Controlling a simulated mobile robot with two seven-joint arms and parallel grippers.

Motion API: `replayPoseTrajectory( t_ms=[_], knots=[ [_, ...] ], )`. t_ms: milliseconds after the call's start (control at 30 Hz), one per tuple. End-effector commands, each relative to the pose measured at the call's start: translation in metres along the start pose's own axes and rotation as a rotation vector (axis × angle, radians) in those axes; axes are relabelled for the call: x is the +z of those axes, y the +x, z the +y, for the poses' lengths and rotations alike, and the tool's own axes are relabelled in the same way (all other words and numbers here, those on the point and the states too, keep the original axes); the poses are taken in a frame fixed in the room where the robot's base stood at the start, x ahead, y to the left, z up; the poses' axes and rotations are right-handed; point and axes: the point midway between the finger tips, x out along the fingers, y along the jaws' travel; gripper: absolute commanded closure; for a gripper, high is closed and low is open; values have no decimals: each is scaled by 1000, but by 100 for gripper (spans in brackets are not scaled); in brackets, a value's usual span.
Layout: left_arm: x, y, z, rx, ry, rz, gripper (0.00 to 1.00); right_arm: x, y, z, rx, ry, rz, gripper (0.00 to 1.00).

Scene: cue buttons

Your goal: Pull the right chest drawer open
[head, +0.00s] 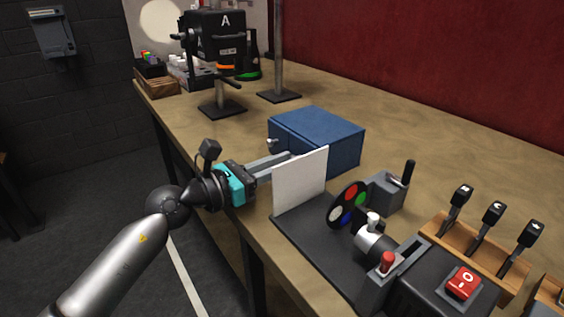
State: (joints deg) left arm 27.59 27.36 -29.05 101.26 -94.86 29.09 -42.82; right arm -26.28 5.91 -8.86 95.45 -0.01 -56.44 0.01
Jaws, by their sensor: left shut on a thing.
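A blue chest (325,130) stands on the workbench in the middle of the view. A small pale knob (272,142) shows on the left part of its front. My left gripper (286,158) reaches to the right part of that front, with its fingers shut on what seems to be the right drawer's knob. The fingers and a white upright panel (300,182) hide that knob and much of the right drawer front. I cannot tell how far the drawer stands out. My right gripper is not in view.
The white panel stands close beside my left gripper's fingers. A device with a coloured disc (348,205), levers (492,214) and a red switch (462,283) fill the bench's near right. A black lamp-like device marked A (215,36) stands at the back. The bench (185,120) is clear left of the chest.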

Motion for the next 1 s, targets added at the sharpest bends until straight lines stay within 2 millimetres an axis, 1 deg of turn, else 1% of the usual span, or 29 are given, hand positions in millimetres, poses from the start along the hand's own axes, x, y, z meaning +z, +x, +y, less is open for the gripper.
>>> replayPoseTrajectory(
  t_ms=[867, 967, 1000],
  knots=[
    [0, 0, 0, 0, 0, 1, 100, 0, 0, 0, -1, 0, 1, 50],
    [-1, -6, 1, 1, -1, 1, 100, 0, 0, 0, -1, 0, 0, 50],
    [-2, -12, 1, 2, 0, 2, 100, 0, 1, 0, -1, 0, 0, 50]
  ],
)
